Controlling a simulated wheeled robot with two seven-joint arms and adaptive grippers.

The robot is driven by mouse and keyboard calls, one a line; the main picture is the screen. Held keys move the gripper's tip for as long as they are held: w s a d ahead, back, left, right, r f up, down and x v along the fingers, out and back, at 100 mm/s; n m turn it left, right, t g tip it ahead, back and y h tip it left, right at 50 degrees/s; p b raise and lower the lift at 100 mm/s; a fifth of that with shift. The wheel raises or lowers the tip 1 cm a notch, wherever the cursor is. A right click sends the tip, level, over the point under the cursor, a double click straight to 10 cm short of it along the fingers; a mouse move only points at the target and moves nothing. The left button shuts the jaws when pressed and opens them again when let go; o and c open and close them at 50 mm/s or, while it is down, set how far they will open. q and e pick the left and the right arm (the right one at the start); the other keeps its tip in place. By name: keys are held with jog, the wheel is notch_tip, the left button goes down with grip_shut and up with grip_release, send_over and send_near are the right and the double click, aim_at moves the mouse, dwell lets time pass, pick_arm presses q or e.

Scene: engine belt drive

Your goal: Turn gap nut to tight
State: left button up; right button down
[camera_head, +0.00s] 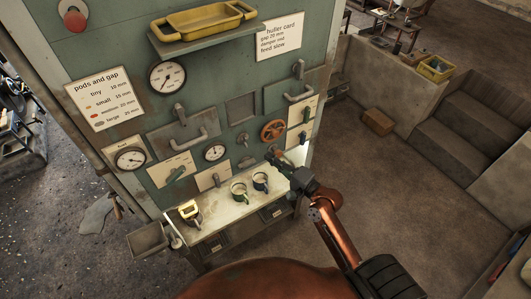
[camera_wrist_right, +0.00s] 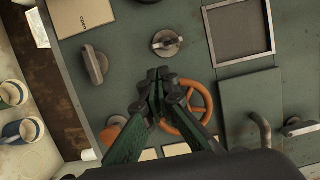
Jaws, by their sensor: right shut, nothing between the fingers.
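Nothing I can read is marked as the gap nut. A round grey knob with a raised bar (camera_wrist_right: 167,43) is on the green panel, and it also shows in the head view (camera_head: 243,138). A second grey knob (camera_wrist_right: 97,65) sits lower on the panel. An orange handwheel (camera_head: 272,130) is to their right in the head view; the right fingers partly cover it in the wrist view (camera_wrist_right: 190,125). My right gripper (camera_head: 272,158) is shut and empty in front of the panel. Its fingertips (camera_wrist_right: 160,74) appear between the bar knob and the handwheel; contact cannot be told. My left gripper is out of view.
A lit shelf (camera_head: 222,216) below holds a green mug (camera_head: 239,191), a dark blue mug (camera_head: 261,182) and a yellow-topped item (camera_head: 189,211). Gauges, handles and a "pods and gap" card (camera_head: 104,98) cover the panel.

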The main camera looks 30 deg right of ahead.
aim_at(245, 141)
jog(key=p+x, duration=0.2)
jog(key=x, duration=0.6)
jog(key=shift+w, duration=0.35)
jog(key=shift+a, duration=0.15)
